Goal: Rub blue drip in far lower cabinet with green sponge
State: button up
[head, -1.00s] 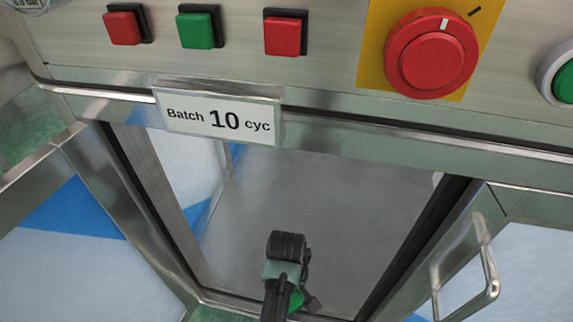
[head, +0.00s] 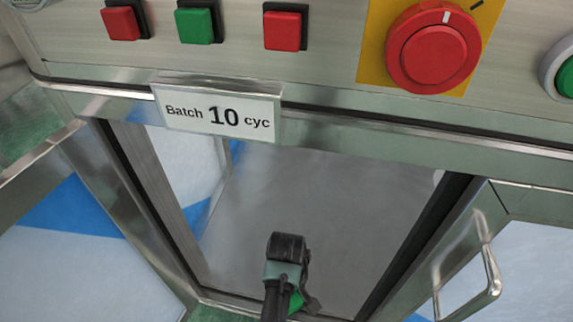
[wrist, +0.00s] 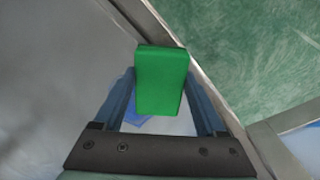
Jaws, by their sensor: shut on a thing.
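The green sponge (wrist: 160,80) is held between the two fingers of my gripper (wrist: 161,94) in the wrist view. In the head view a bit of the sponge (head: 296,301) shows beside my dark wrist, at the open front of the lower cabinet (head: 310,210). My fingers are hidden there behind the wrist. In the wrist view a small blue patch (wrist: 137,113) shows between the fingers, partly hidden by the sponge; I cannot tell whether it is the blue drip. No drip is plain on the grey surface in the head view.
The cabinet's metal frame edge (wrist: 215,95) runs close beside the sponge, with green floor (wrist: 250,50) beyond. A panel with red and green buttons (head: 200,28) and a "Batch 10 cyc" sign (head: 218,110) overhang the opening. A metal handle (head: 488,275) is at right.

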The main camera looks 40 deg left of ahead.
jog(key=shift+f, duration=0.55)
jog(key=shift+b, duration=0.3)
jog(key=shift+w+a+r+b, duration=0.1)
jog(key=shift+w+a+b, duration=0.2)
jog(key=shift+w, duration=0.45)
jog(key=shift+w+a+b, duration=0.1)
jog(key=shift+w+a, duration=0.3)
jog(key=shift+w, duration=0.3)
jog(key=shift+w+a+f+b, duration=0.1)
jog(key=shift+w+a+b, duration=0.2)
jog(key=shift+w+b, duration=0.2)
jog(key=shift+w+a+f+b, duration=0.1)
jog(key=shift+w+a+b, duration=0.2)
jog(key=shift+w, duration=0.3)
jog(key=shift+w+a+b, duration=0.3)
jog(key=shift+w+b, duration=0.25)
jog(key=shift+w, duration=0.1)
jog(key=shift+w+a+b, duration=0.3)
jog(key=shift+w+b, duration=0.25)
jog(key=shift+w, duration=0.1)
jog(key=shift+w+a+r, duration=0.1)
jog(key=shift+w+a, duration=0.1)
jog(key=shift+w, duration=0.2)
